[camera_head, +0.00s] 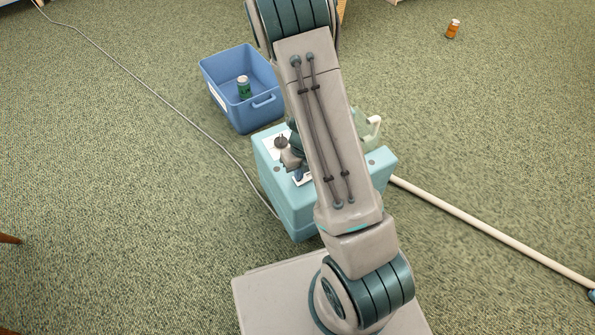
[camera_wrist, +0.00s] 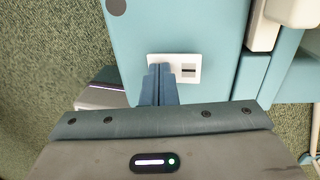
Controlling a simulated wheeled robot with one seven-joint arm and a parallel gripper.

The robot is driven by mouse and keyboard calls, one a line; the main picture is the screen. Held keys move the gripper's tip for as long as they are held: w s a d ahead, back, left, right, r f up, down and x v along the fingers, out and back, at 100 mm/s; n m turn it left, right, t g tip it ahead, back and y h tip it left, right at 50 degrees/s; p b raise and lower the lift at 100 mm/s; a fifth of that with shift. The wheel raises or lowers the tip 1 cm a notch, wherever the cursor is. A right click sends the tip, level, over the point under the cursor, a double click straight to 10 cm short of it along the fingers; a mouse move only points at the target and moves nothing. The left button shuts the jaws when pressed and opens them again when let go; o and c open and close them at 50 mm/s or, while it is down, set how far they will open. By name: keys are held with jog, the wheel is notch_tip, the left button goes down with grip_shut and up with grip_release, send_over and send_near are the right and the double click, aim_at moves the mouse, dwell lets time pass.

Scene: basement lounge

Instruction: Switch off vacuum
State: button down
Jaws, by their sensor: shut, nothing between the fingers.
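The vacuum (camera_head: 287,213) is a teal box on the carpet in the middle of the head view, partly hidden behind my arm. Its teal top also fills much of the wrist view (camera_wrist: 195,28). A white switch plate (camera_wrist: 190,76) with a small dark slot is set in that top. My gripper (camera_wrist: 159,68) is shut and empty, its blue fingertips over the left part of the plate. They cover that part, and I cannot tell whether they touch it. The switch's position is unclear. In the head view my gripper (camera_head: 297,174) is small and partly hidden.
A blue bin (camera_head: 225,97) holding a green can (camera_head: 244,87) stands behind the vacuum. A grey cord (camera_head: 150,90) runs from the upper left to the vacuum. A pale pole (camera_head: 480,228) lies to the right. An orange bottle (camera_head: 453,29) stands far right. Carpet at left is mostly clear.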

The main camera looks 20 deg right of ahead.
jog(key=shift+w+d+r+p, duration=0.15)
jog(key=shift+d+r+p, duration=0.15)
jog(key=shift+d, duration=0.4)
notch_tip(320, 180, up, 14)
jog(key=a+p, duration=0.1)
jog(key=p, duration=0.9)
jog(key=shift+a, duration=0.35)
jog(key=shift+f, duration=0.1)
jog(key=s+a+r+n+t+y+p, duration=0.15)
jog(key=r+n+p, duration=0.55)
jog(key=r, duration=0.7)
jog(key=s+a+r+n+p, duration=0.3)
jog(key=r+n+p, duration=0.3)
jog(key=r+n, duration=0.65)
jog(key=s+d+r+n+p, duration=0.1)
jog(key=s+r+n+p, duration=0.2)
jog(key=r, duration=0.4)
jog(key=s+d+r+n+t+h+p, duration=0.1)
jog(key=s+r+n+p, duration=0.2)
jog(key=r+n, duration=0.3)
jog(key=s+d+r+n+h+p, duration=0.1)
jog(key=s+r+n+p, duration=0.3)
jog(key=r, duration=0.6)
jog(key=shift+d+n, duration=0.15)
jog(key=shift+n, duration=0.4)
